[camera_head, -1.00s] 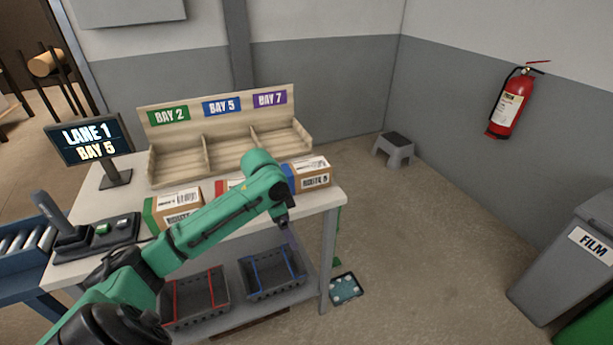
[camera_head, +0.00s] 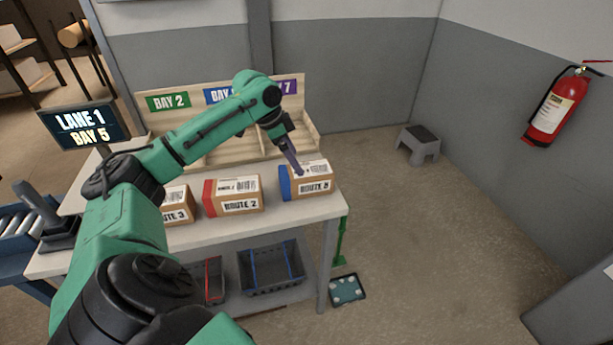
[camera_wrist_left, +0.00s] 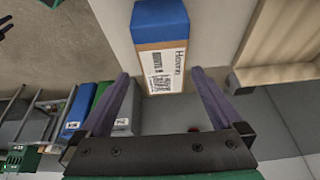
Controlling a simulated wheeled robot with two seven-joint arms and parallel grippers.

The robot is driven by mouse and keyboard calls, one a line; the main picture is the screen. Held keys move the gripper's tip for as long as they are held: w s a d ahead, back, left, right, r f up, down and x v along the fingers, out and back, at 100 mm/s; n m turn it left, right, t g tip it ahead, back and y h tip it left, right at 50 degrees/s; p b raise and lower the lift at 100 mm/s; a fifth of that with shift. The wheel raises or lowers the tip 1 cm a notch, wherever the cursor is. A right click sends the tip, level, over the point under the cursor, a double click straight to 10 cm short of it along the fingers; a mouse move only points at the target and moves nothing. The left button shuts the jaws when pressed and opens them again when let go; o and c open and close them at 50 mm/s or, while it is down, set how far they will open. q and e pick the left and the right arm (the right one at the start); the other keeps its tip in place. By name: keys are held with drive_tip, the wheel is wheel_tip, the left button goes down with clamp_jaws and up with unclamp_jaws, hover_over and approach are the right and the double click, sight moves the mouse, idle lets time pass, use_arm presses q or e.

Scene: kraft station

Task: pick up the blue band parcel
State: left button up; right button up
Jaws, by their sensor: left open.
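The blue band parcel (camera_head: 313,186) is a brown box with a blue left end and white labels, standing at the right end of the table. My left gripper (camera_head: 299,171) is open and points down at the parcel's top; I cannot tell whether it touches. In the left wrist view the parcel (camera_wrist_left: 161,38) shows its blue end and labelled face ahead of and between the two spread fingers (camera_wrist_left: 160,74). My right gripper is not in view.
A red band parcel (camera_head: 233,195) stands to the left, and another parcel (camera_head: 178,206) beyond it is partly behind my arm. A wooden bay rack (camera_head: 306,135) stands behind. Dark crates (camera_head: 272,272) sit on the lower shelf. A screen (camera_head: 80,127) reads Lane 1, Bay 5.

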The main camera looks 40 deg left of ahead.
sight(304, 169)
use_arm(q)
drive_tip(key=x, duration=0.3)
drive_tip(key=shift+w+a+f, duration=0.1)
drive_tip(key=shift+w, duration=0.25)
drive_tip(key=p+x, duration=0.1)
drive_tip(key=x, duration=0.3)
drive_tip(key=shift+f+p, duration=0.2)
drive_tip(key=shift+p, duration=0.15)
drive_tip(key=shift+f, duration=0.3)
drive_tip(key=shift+w, duration=0.1)
drive_tip(key=c, duration=1.5)
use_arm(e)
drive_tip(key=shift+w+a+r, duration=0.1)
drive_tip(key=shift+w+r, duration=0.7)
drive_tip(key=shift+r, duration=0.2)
use_arm(q)
drive_tip(key=shift+o, duration=0.2)
drive_tip(key=shift+r, duration=0.1)
